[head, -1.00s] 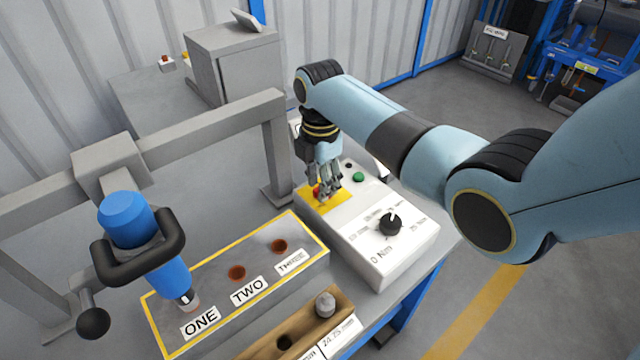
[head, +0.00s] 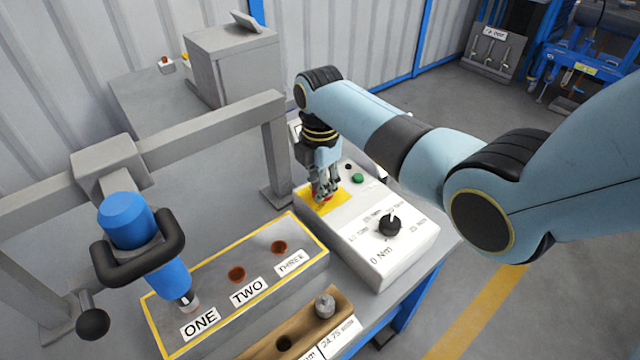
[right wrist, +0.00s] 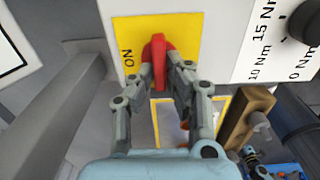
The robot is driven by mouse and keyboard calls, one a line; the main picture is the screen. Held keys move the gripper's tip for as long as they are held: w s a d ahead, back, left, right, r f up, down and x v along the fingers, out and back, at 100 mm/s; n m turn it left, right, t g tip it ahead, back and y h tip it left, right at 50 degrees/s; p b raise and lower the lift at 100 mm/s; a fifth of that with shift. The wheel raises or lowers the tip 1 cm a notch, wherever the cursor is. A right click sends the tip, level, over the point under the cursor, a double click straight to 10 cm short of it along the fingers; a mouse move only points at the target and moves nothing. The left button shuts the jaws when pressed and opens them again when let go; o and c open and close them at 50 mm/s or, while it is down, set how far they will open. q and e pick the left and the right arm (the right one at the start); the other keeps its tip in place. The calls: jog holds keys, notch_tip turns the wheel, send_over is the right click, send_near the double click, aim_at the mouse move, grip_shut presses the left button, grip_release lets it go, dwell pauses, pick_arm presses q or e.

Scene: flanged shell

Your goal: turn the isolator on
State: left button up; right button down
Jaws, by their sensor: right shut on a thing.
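The isolator's red handle (right wrist: 159,62) sits on a yellow plate (right wrist: 128,32) marked ON at its left in the right wrist view. The handle's long grip stands upright in that picture, not pointing at the ON mark. My right gripper (right wrist: 164,78) has one finger on each side of the grip and is shut on it. In the head view the right gripper (head: 325,192) points down at the yellow plate (head: 309,192), and the fingers hide most of the red handle. My left gripper is not in view.
The white box carries a black torque dial (head: 389,225) and a green button (head: 357,179). A blue tool (head: 130,222) hangs over a yellow-edged block (head: 215,305) marked ONE, TWO, THREE. A grey frame post (head: 276,150) stands close left of the right gripper.

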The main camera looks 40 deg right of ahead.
jog(key=m+p, duration=0.2)
jog(key=m, duration=0.1)
jog(key=shift+w+r+m+p, duration=0.15)
jog(key=shift+m+p, duration=0.15)
jog(key=shift+p, duration=0.05)
jog(key=m, duration=0.1)
jog(key=m+p, duration=0.1)
jog(key=m, duration=0.1)
jog(key=m+p, duration=0.1)
jog(key=shift+w+d+m, duration=0.1)
jog(key=shift+w+m, duration=0.15)
jog(key=shift+m, duration=0.05)
jog(key=m+p, duration=0.1)
jog(key=m, duration=0.3)
jog(key=shift+w+d, duration=0.1)
jog(key=shift+d, duration=0.1)
jog(key=m, duration=0.2)
jog(key=m+p, duration=0.1)
jog(key=m, duration=0.2)
jog(key=shift+w+d, duration=0.1)
jog(key=shift+d, duration=0.1)
jog(key=shift+m, duration=0.5)
jog(key=c, duration=1.3)
grip_release()
jog(key=shift+c, duration=0.2)
